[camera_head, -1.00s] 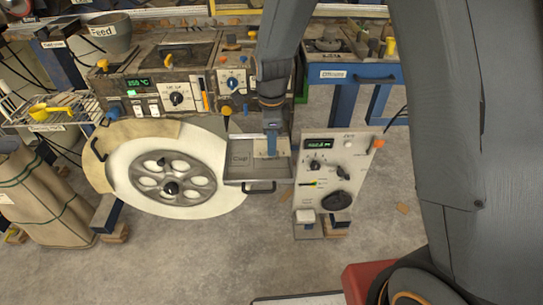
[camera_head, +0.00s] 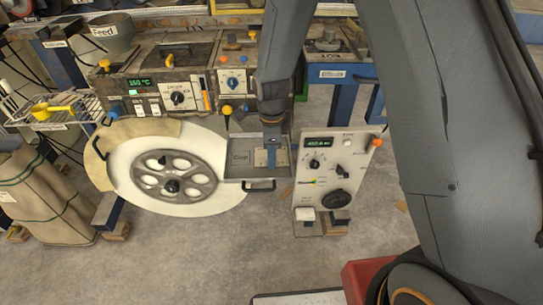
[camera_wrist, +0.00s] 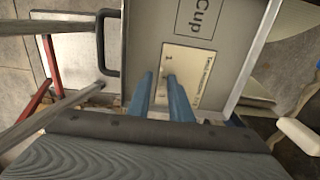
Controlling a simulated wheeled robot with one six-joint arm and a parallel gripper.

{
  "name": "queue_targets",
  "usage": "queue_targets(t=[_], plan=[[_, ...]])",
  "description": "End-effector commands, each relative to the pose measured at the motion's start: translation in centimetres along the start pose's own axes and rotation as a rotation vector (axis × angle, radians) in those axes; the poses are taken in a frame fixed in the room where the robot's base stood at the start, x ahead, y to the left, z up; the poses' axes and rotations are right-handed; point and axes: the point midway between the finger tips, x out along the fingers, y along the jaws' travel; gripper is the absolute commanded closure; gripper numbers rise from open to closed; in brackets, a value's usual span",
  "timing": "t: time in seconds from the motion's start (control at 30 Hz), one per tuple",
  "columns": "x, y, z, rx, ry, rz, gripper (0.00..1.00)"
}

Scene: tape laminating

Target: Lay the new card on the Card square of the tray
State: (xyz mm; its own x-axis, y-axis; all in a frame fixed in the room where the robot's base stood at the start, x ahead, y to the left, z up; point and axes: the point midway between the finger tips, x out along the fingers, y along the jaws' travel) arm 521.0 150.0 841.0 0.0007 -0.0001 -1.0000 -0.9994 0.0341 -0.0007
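The tray (camera_head: 232,172) is a shallow grey metal tray with a dark handle at its front. A square marked Cup is drawn on its left part (camera_head: 240,157); it also shows in the wrist view (camera_wrist: 197,17). The cream card (camera_wrist: 196,75), with small print, appears to lie flat on the tray floor beside the Cup square. No separate Card square outline shows; the card may cover it. My gripper (camera_wrist: 162,76) is right over the card, its two blue fingers apart with a gap between the tips. I cannot tell whether the tips touch the card.
A white control box (camera_head: 335,180) with a knob and display stands right of the tray. A large white wheel (camera_head: 125,165) is to the left. The machine panel (camera_head: 175,95) rises behind. Open concrete floor lies in front.

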Motion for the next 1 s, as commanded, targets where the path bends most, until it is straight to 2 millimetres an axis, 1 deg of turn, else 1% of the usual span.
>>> queue_targets(t=[0.27,0.47,0.57,0.9,1.0], plan=[[0.0,0.0,0.0,0.000,0.000,0.000,0.79],[-1.1,-0.1,0.0,0.000,-0.001,-0.003,0.79],[-2.5,-0.1,0.0,0.000,-0.001,-0.004,0.79],[-8.6,-0.2,0.1,0.000,-0.001,-0.004,0.79],[-10.1,-0.1,0.0,0.000,-0.001,-0.004,0.79]])
